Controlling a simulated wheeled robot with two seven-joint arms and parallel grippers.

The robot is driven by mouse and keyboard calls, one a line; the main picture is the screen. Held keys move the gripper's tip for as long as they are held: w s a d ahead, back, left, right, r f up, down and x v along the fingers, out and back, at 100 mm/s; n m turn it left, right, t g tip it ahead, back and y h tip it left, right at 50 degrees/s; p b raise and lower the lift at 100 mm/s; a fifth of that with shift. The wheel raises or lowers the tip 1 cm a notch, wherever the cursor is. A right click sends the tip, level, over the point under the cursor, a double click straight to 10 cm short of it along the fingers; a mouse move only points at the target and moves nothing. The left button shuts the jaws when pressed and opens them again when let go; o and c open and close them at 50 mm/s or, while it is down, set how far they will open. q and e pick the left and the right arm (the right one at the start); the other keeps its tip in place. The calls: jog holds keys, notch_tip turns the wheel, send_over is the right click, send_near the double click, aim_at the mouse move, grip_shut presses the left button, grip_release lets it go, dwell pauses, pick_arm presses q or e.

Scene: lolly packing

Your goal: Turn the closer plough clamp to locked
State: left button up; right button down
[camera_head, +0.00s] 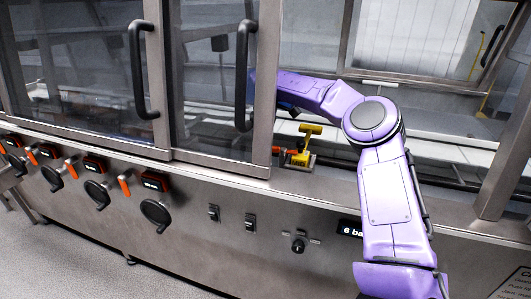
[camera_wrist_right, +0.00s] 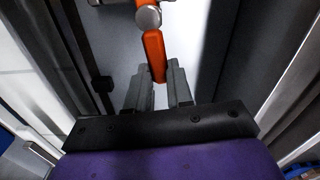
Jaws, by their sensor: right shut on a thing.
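In the right wrist view an orange lever (camera_wrist_right: 155,54) with a round grey pivot (camera_wrist_right: 148,17) stands between the fingers of my right gripper (camera_wrist_right: 159,76). The gripper is shut on the lever near its free end. The lever looks like the handle of the plough clamp; the rest of the clamp is mostly cut off at the top. In the head view my right arm reaches left into the machine. Its gripper is hidden behind the door frame there, so the clamp's position cannot be told. My left gripper is not in view.
Glass doors with black handles (camera_head: 245,75) and a steel frame stand close to my right forearm. A yellow fitting (camera_head: 302,147) sits on the machine's sill left of my elbow. Knobs, switches and displays line the front panel (camera_head: 190,222).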

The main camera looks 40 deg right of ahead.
jog(key=shift+w+d+m+b, duration=0.25)
jog(key=shift+d+m+b, duration=0.2)
jog(key=shift+m+b, duration=0.35)
jog(key=shift+r, duration=0.1)
jog(key=c, duration=1)
grip_release()
notch_tip(320, 180, up, 10)
jog(key=p, duration=0.2)
jog(key=shift+r+p, duration=0.25)
jog(key=shift+p, duration=0.15)
